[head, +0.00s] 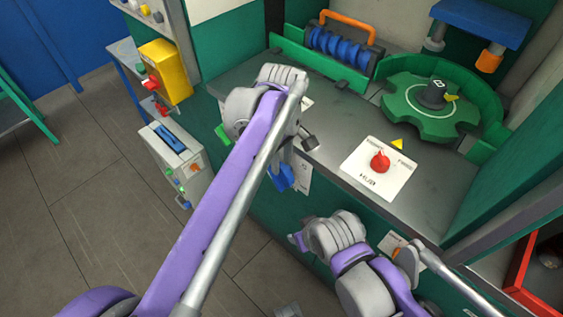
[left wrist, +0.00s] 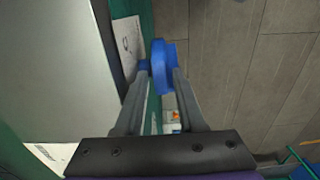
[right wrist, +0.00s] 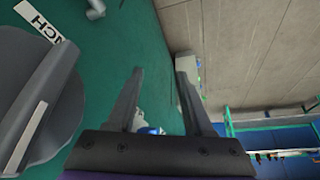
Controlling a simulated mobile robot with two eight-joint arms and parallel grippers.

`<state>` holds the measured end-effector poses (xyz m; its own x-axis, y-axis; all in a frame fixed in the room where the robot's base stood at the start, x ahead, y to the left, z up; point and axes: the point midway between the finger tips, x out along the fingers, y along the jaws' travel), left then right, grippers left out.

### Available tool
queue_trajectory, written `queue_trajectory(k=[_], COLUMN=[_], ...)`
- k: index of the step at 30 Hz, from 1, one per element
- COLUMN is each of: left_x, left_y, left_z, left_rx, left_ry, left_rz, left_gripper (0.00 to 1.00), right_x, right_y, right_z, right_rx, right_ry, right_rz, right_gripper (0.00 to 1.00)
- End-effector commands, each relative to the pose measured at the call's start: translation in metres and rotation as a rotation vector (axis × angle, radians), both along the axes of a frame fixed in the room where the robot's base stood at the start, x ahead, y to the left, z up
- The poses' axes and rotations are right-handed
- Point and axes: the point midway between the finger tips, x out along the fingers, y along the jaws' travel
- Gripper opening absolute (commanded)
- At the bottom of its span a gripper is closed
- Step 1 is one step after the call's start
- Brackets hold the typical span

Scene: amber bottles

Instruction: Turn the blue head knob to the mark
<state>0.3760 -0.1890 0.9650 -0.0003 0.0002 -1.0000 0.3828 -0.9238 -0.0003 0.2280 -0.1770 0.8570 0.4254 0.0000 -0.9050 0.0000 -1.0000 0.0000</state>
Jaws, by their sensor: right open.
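The blue head knob (left wrist: 165,67) sticks out from the green cabinet front, beside a white label plate (left wrist: 127,42) with a dark drawing. In the head view the knob (head: 281,178) shows only in part, below my left gripper. My left gripper (left wrist: 161,75) has its fingertips on either side of the knob and looks closed on it. The mark is too small to make out. My right gripper (right wrist: 162,75) is open and empty in front of the green panel. Its fingers are mostly hidden in the head view.
A large grey round part (right wrist: 38,105) stands close left of my right gripper. On the counter are a red knob (head: 380,162) on a white plate and a green rotary disc (head: 432,105). A white box (head: 172,145) and yellow box (head: 165,72) stand left.

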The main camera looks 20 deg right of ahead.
Motion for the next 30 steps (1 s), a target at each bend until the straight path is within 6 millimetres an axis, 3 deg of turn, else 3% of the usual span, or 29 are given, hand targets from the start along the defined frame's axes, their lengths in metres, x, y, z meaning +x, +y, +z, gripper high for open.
queue_trajectory(k=[11, 18, 26, 30], left_x=[0.0000, 0.0000, -0.0012, -0.0074], left_y=[0.0001, 0.0000, -0.0006, -0.0035], left_z=[-0.0078, -0.0076, -0.0074, -0.0072], left_rx=[0.000, 0.000, 0.004, 0.039], left_ry=[0.000, 0.000, -0.009, -0.094], left_rz=[0.000, 0.000, -0.002, -0.006], left_gripper=[0.39, 0.00, 0.00, 0.00], right_x=[-0.0002, -0.0001, 0.0000, 0.0007], right_y=[0.0000, 0.0000, 0.0000, 0.0000], right_z=[-0.0008, -0.0008, 0.0000, 0.0053], right_rx=[0.000, 0.000, 0.000, 0.000], right_ry=[0.000, 0.000, 0.000, -0.002], right_rz=[0.000, 0.000, 0.000, 0.000], right_gripper=[0.52, 0.52, 0.52, 0.52])
